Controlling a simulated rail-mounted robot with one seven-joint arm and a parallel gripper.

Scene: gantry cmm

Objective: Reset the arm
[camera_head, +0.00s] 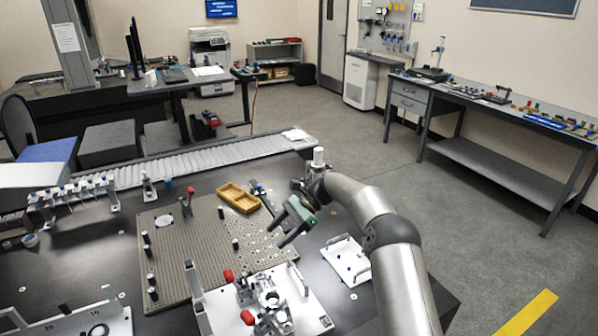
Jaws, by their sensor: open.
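My arm (372,212) rises from the lower right and bends over the dark table. My gripper (281,232) hangs at its end, pointing down and left. Its two dark fingers are apart with nothing seen between them. It is over the right part of the perforated plate (190,245), right of a yellow wooden tray (238,197). Its exact height above the plate is hard to tell.
A fixture with red-knobbed clamps (270,300) stands in front of the gripper. A white bracketed plate (346,260) lies close to the arm. Small dark posts and a red-topped clamp (188,200) stand on the perforated plate. A grey bellows rail (215,158) runs behind.

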